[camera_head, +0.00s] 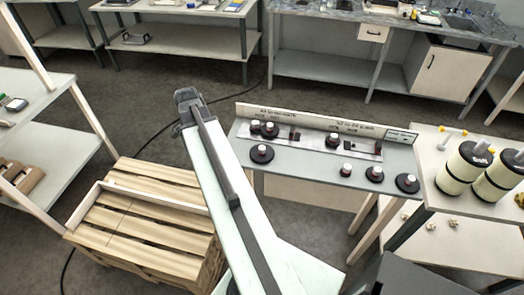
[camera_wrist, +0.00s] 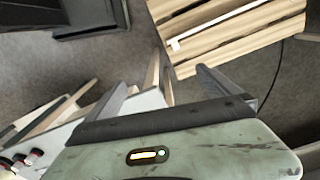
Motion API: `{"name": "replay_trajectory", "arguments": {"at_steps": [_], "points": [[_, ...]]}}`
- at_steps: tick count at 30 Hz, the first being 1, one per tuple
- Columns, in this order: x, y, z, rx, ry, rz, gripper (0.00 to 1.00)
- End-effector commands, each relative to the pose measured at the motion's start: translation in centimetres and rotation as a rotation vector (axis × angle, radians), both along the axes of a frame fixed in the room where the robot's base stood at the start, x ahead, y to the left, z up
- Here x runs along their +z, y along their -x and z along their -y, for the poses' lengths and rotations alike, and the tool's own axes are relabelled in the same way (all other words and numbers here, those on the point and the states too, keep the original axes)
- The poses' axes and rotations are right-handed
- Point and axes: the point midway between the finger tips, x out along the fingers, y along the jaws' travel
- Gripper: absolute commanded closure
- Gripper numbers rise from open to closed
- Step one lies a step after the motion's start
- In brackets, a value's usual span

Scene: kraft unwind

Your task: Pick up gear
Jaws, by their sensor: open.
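Several dark round gear-like discs with pale hubs stand on a grey workbench (camera_head: 310,165). One disc (camera_head: 262,154) is at the bench's left front, one (camera_head: 333,141) is near its middle, and another (camera_head: 406,184) is at its right end. Which one is the task's gear I cannot tell. My gripper (camera_head: 188,97) is raised to the left of the bench, apart from the discs. In the wrist view my gripper (camera_wrist: 163,80) is open, with nothing between its fingers. A few discs (camera_wrist: 20,163) show small at that view's lower left edge.
A wooden pallet (camera_head: 145,215) lies on the floor at left; it also shows in the wrist view (camera_wrist: 235,35). A side table (camera_head: 465,195) with large cream rolls (camera_head: 466,163) adjoins the bench's right. A cable (camera_head: 150,140) crosses the floor. Floor beyond the bench is clear.

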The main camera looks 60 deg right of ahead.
Motion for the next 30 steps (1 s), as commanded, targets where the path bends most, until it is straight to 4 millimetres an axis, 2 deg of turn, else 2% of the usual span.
{"name": "replay_trajectory", "arguments": {"at_steps": [1,3,6,9,13,17,22,27,30], "points": [[0.6,2.5,4.5,-0.195,0.000,0.000,0.00],[0.9,6.2,9.4,-0.453,-0.001,0.000,0.00],[1.2,10.8,14.3,-0.742,-0.001,0.000,0.00],[1.4,14.0,17.0,-0.923,0.000,0.000,0.00],[1.4,15.6,18.2,-1.014,0.000,0.000,0.00],[0.9,15.6,18.2,-1.018,0.001,0.000,0.00],[-1.4,15.6,18.2,-1.016,0.001,0.000,0.00],[-1.5,15.6,18.2,-1.015,0.001,0.000,0.00],[-2.5,15.6,18.1,-1.014,0.001,0.000,0.00]]}}
